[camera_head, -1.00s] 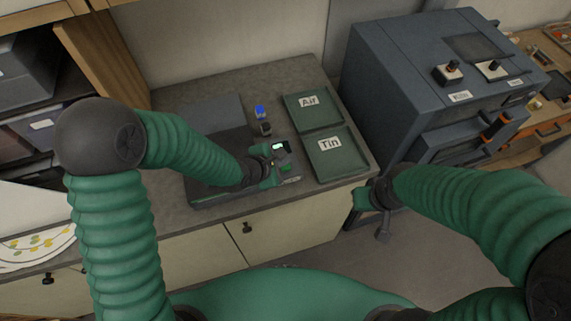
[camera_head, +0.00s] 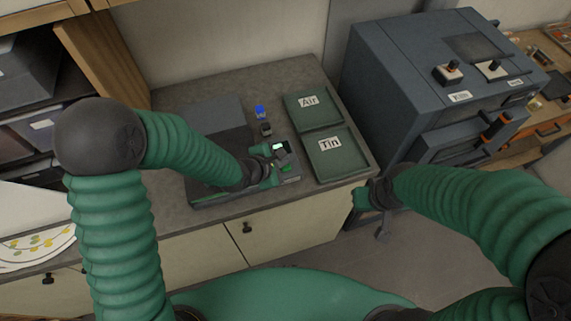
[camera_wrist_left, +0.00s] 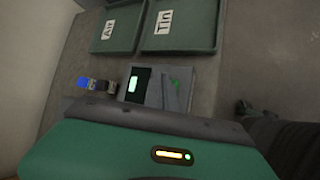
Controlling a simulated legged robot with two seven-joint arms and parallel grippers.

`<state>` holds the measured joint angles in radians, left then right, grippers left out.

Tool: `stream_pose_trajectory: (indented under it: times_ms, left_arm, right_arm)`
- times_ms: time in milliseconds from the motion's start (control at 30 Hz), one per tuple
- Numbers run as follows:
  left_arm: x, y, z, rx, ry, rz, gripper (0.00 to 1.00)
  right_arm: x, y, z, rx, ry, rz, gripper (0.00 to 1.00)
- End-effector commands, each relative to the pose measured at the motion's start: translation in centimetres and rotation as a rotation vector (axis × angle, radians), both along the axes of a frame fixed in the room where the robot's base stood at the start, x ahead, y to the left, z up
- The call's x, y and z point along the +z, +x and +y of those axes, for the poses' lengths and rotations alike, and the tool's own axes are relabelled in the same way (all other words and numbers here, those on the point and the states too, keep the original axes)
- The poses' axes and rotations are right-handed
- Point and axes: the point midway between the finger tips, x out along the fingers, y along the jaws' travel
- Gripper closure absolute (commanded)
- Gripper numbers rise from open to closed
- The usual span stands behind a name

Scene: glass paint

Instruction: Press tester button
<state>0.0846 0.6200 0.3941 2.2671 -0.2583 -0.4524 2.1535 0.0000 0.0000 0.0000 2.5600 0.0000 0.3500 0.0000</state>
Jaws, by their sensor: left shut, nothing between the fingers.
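The tester (camera_head: 203,194) is a dark flat device on the grey counter, with a small lit display (camera_wrist_left: 133,84) and a green button (camera_wrist_left: 175,84) at its right end. My left gripper (camera_head: 281,160) is shut and empty, low over that end, close to the display and button. In the left wrist view a grey fingertip lies beside the green button and partly covers it; I cannot tell whether they touch. My right gripper (camera_head: 362,197) hangs off the counter's right front corner, well away from the tester; its finger opening is too small to read.
Green trays labelled Air (camera_head: 310,119) and Tin (camera_head: 342,165) lie right of the tester. A large blue-grey kiln (camera_head: 395,75) stands to the right.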

Motion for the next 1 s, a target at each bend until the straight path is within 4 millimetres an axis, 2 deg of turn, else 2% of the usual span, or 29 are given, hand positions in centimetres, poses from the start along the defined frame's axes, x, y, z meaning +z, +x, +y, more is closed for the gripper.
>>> stream_pose_trajectory:
  times_ms: [1000]
  left_arm:
    - [-1.0, -0.1, 0.0, 0.000, 0.000, 0.000, 1.00]
  right_arm:
    - [-0.3, 0.0, 0.0, 0.000, 0.000, 0.000, 1.00]
